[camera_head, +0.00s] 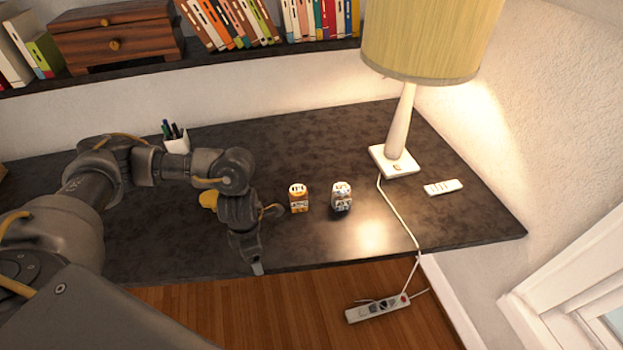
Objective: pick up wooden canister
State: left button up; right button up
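A small orange-brown and white block-like container (299,198) stands upright on the dark desk (480,215), right of my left gripper. It may be the wooden canister, but I cannot be sure. A similar white and dark container (342,196) stands just right of it. A yellow-orange object (208,200) is partly hidden behind my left arm. My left gripper (257,268) points down near the desk's front edge, apart from both containers. Its fingers are seen edge-on, so its opening is unclear. My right gripper is not in view.
A lamp (397,130) stands at the back right, its cord (397,213) running over the front edge. A remote (443,187) lies to its right. A pen cup (176,140) stands at the back. A power strip (378,307) lies on the floor. The desk behind the containers is clear.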

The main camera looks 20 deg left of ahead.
aim_at(298, 193)
jog(key=u, duration=0.05)
jog(key=i, duration=0.9)
jog(key=z, duration=0.05)
